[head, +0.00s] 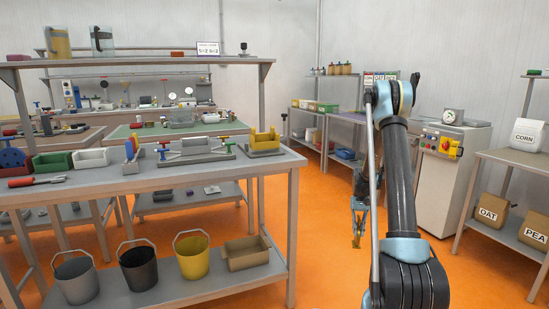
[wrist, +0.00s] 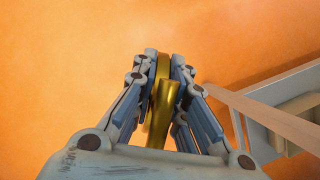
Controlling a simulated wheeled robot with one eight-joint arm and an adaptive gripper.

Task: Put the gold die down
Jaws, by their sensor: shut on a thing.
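The gold die (wrist: 161,108) is a shiny gold piece between the two fingers of my gripper (wrist: 163,75) in the wrist view. The fingers are shut on it from both sides and hide part of it. In the head view my gripper (head: 358,205) hangs low beside my arm, pointing down, over the orange floor. The gold die shows there as a small gold piece (head: 357,241) under the fingertips. No surface touches it in either view.
A grey workbench (head: 225,172) with coloured bins, fixtures and a red-handled tool stands at left. Its lower shelf holds three buckets and a tan bin (head: 246,253). A machine cabinet (head: 443,185) and a bag shelf (head: 515,158) stand at right. Orange floor (head: 325,215) lies open between.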

